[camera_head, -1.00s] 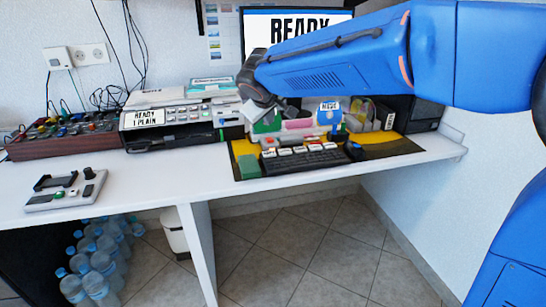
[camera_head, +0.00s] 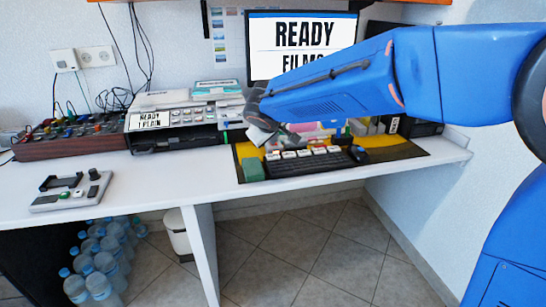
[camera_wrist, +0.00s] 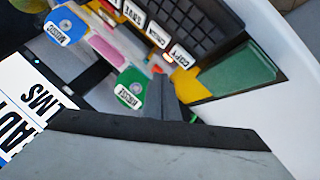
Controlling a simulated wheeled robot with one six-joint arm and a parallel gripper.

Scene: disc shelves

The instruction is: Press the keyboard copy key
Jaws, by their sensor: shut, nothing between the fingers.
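The black keyboard (camera_head: 308,163) lies on the desk's yellow-and-dark mat, with a row of white labelled keys along its back edge. In the wrist view the key marked COPY (camera_wrist: 181,56) is at the end of the row nearest the green block, and the keyboard (camera_wrist: 205,25) shows upside down. My gripper (camera_head: 267,134) is shut and empty, above the back left of the keyboard. Its dark fingers (camera_wrist: 164,100) point toward the COPY key in the wrist view; they look apart from it, but the height gap is unclear.
A green block (camera_head: 252,169) lies left of the keyboard; a dark mouse (camera_head: 358,154) lies right. Labelled green (camera_wrist: 132,88) and blue (camera_wrist: 65,26) discs stand behind the keys. A monitor (camera_head: 303,37) reads READY. A disc machine (camera_head: 175,122) stands left.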

